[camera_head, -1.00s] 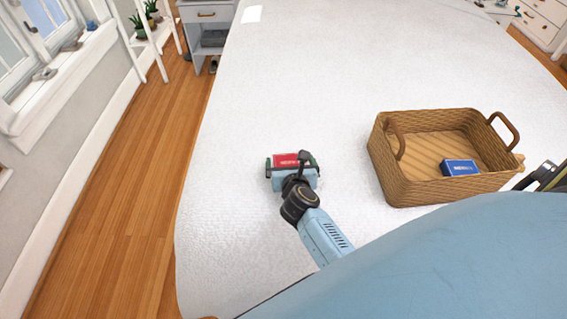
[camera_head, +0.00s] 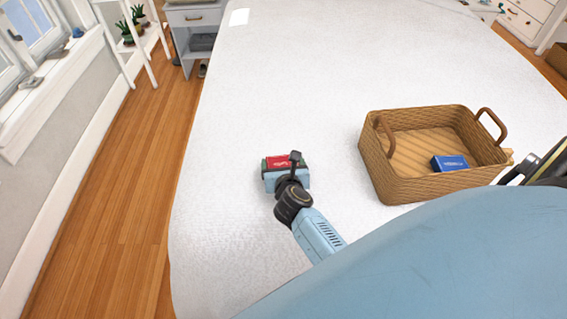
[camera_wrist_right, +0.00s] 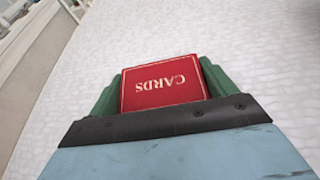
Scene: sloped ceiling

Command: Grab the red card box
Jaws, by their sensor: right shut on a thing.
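The red card box (camera_head: 277,162), with "CARDS" printed on its face, is at the middle of the head view on the white surface. It also fills the middle of the right wrist view (camera_wrist_right: 160,88). My right gripper (camera_head: 285,166) is shut on it, with a green finger against each side in the right wrist view. Part of the box is hidden behind the gripper body in the head view. I cannot tell whether the box is raised off the surface. My left gripper is not in view.
A wicker basket (camera_head: 385,186) with two handles stands to the right on the white table (camera_head: 330,60). A blue box (camera_head: 450,163) lies inside it. A white card (camera_head: 239,17) lies at the far left of the table. The surface around the red box is clear.

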